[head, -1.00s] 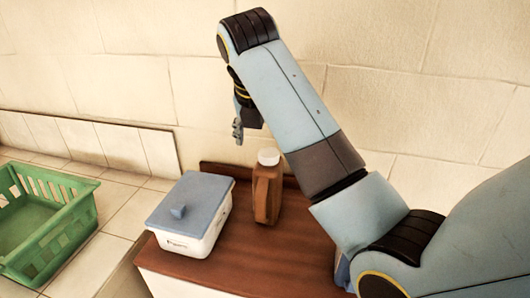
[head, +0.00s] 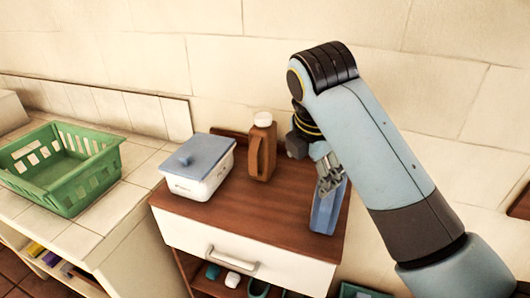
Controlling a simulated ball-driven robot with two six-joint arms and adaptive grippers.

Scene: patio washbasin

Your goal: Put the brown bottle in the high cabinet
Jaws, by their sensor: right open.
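The brown bottle (head: 259,153) with a white cap and side handle stands upright on a wooden top, near the wall. My right gripper (head: 329,188) is open and points down, right of the bottle and apart from it. It is in front of or above a blue upright container (head: 325,215), and I cannot tell if they touch. The wooden-topped cabinet (head: 235,222) has a white drawer with a metal handle and open shelves below. I see no other cabinet higher up. My left gripper is out of view.
A white box with a blue lid (head: 198,169) stands left of the bottle. A green basket (head: 62,170) is on the tiled counter (head: 120,205) at the left. The front middle of the wooden top is clear. Small items lie on the shelf below.

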